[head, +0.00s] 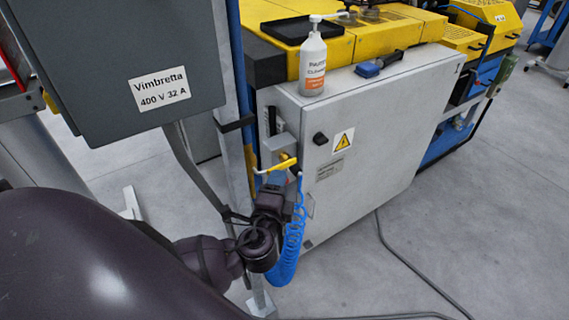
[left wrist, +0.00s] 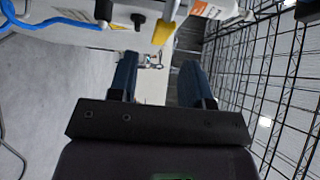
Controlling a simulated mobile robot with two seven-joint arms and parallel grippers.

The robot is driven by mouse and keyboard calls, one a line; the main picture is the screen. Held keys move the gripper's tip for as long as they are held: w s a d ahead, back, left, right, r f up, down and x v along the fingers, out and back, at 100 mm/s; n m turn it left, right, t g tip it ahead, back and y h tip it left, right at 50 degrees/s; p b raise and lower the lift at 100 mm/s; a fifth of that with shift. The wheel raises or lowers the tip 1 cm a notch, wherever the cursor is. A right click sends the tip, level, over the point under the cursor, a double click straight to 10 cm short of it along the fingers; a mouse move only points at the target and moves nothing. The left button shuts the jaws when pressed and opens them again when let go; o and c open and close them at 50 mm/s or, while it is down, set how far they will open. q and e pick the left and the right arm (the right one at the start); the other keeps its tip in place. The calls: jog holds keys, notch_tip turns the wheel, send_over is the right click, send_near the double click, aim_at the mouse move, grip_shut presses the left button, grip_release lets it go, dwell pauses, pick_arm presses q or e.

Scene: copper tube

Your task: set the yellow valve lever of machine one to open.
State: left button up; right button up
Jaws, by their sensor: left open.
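The yellow valve lever (head: 276,166) sticks out from the left side of the grey cabinet (head: 375,140), near its upper left corner, and lies close to level. In the left wrist view a yellow piece (left wrist: 163,33), which looks like the lever's end, shows just beyond my fingers at the top. My left gripper (head: 277,181) is just below the lever in the head view. Its two blue fingers (left wrist: 158,68) are apart with nothing between them. Whether a finger touches the lever cannot be told. My right gripper is not in view.
A coiled blue hose (head: 292,236) hangs right beside my left gripper. A grey electrical box (head: 120,60) and its post stand to the left. A dark cable crosses the floor.

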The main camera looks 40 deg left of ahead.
aim_at(284, 167)
pick_arm(q)
jog(key=x, duration=0.7)
jog(key=shift+w+p, duration=0.1)
jog(key=shift+p, duration=0.2)
grip_shut()
